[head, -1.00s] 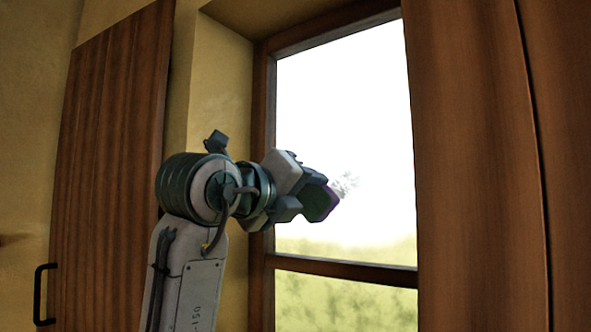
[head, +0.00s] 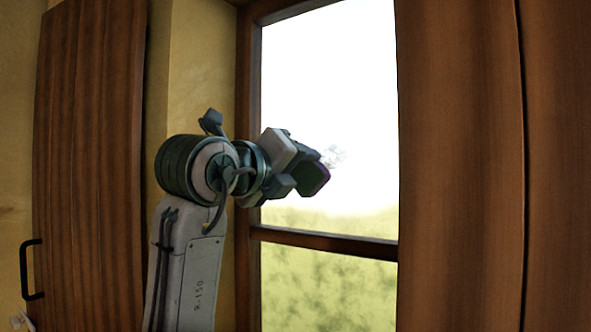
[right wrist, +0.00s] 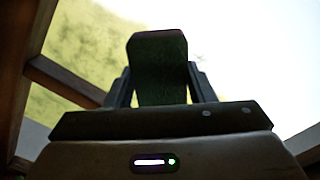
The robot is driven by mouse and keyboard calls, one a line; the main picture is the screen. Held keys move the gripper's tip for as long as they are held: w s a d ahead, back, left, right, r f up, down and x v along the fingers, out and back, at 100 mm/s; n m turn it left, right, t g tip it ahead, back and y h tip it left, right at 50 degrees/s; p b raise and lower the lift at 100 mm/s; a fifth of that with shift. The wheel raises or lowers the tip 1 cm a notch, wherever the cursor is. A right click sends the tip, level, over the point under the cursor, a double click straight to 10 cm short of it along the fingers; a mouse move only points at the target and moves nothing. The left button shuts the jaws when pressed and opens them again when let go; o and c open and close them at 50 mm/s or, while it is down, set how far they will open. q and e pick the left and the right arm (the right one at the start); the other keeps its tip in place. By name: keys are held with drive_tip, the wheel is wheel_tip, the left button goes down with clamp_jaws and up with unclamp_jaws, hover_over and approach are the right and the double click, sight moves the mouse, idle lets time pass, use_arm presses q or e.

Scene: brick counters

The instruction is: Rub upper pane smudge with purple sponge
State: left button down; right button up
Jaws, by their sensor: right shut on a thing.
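My right gripper (head: 303,172) is shut on the purple sponge (head: 315,181), whose face looks dark green with a purple edge. The sponge (right wrist: 158,68) stands between both fingers in the right wrist view. In the head view a grey speckled smudge (head: 334,156) shows on the bright upper pane (head: 340,90), just up and right of the sponge. The sponge appears in front of the pane; I cannot tell whether it touches the glass. Part of the smudge may be hidden behind the gripper. My left gripper is not in view.
A wooden crossbar (head: 325,242) divides the upper pane from the lower pane (head: 325,285). A brown wooden shutter (head: 460,160) stands close on the right. Another shutter (head: 90,150) with a black handle (head: 27,270) is on the left.

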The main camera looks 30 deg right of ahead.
sight(354, 165)
drive_tip(key=shift+p+x, duration=0.3)
drive_tip(key=shift+x, duration=0.65)
